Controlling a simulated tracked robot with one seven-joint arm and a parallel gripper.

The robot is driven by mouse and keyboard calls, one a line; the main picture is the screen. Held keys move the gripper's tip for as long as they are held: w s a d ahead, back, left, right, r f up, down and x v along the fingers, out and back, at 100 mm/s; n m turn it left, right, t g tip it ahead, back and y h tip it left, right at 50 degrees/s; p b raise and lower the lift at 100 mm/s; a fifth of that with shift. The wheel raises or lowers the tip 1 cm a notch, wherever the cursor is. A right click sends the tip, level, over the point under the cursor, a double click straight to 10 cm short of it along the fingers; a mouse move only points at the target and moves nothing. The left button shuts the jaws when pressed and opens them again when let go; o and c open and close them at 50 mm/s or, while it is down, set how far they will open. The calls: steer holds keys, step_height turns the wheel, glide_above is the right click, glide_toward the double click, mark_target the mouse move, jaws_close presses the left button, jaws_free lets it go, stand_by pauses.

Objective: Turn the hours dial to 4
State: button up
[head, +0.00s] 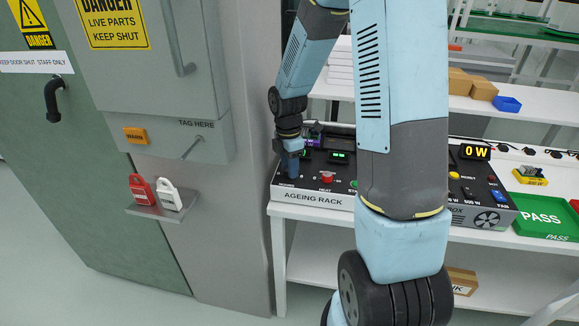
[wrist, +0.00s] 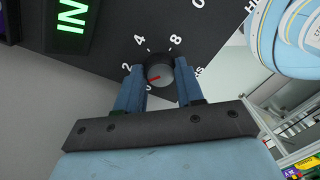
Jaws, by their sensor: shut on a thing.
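The hours dial (wrist: 160,68) is a small dark round knob on the black panel of the ageing rack (head: 318,198). In the wrist view my gripper (wrist: 158,86) has a blue finger on each side of it, shut on the knob. The dial's red pointer mark aims to the lower left, seemingly between the 0 and the 2. White numerals 2, 4 and 8 show around the knob; the 0 is partly hidden near the knob's lower edge. In the head view my gripper (head: 292,166) reaches down at the panel's left end and hides the dial.
On the same panel are a red button (head: 327,178) and a lit green display (head: 340,157). A box with a "0 W" display (head: 475,152) and a green PASS tray (head: 543,215) stand to the right. A grey cabinet with red and white padlocks (head: 143,191) stands close on the left.

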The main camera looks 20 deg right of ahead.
steer(key=m, duration=0.3)
steer(key=shift+m, duration=0.4)
steer(key=m, duration=0.4)
steer(key=shift+y, duration=0.3)
steer(key=m, duration=0.4)
steer(key=shift+d+m+t, duration=0.1)
steer(key=shift+m+t, duration=0.2)
steer(key=shift+m, duration=1.6)
steer(key=shift+r, duration=0.1)
steer(key=o, duration=1)
steer(key=r, duration=1.3)
steer(key=shift+w+d+r, duration=0.15)
steer(key=shift+d+r, duration=0.1)
steer(key=shift+d, duration=0.15)
